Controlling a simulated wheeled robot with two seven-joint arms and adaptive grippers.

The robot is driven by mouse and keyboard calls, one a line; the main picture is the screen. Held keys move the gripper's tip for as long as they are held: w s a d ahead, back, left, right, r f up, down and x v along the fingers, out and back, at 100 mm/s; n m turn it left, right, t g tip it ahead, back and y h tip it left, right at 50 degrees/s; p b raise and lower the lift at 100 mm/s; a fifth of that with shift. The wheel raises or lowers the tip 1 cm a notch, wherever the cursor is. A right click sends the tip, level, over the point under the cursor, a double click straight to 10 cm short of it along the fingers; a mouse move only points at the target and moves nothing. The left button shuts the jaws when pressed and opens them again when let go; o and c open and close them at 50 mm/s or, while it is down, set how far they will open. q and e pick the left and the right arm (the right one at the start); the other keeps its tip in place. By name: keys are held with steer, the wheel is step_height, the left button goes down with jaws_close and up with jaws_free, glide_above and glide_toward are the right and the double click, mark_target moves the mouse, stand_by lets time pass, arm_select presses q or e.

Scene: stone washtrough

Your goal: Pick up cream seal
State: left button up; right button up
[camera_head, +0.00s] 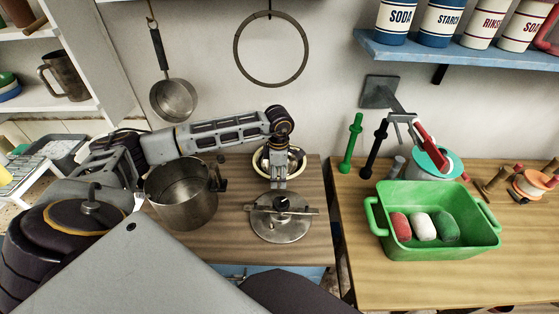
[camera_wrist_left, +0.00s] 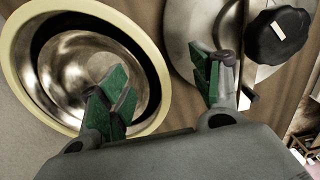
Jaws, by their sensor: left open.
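A cream ring (camera_wrist_left: 12,72), apparently the cream seal, follows the rim of a shiny metal bowl (camera_wrist_left: 75,75) in the left wrist view. Whether it is loose or fixed to the rim I cannot tell. A dark ring shows inside it. In the head view the cream ring (camera_head: 304,161) is small and partly hidden by my left gripper (camera_head: 279,184). My left gripper is open and empty. In the wrist view its green-padded fingers (camera_wrist_left: 160,80) reach over the ring's right side, one finger overlapping the ring and bowl. Contact cannot be told. My right gripper is not in view.
A metal lid with a black knob (camera_head: 286,229) lies just in front of the bowl. A metal pot (camera_head: 178,210) stands to the left. A green basin (camera_head: 440,250) with several coloured pieces stands on the right table. A grey ring (camera_head: 236,48) hangs on the wall.

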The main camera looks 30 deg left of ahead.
arm_select(q)
steer(key=shift+o, duration=1)
steer(key=shift+r, duration=0.55)
step_height(320, 180, up, 11)
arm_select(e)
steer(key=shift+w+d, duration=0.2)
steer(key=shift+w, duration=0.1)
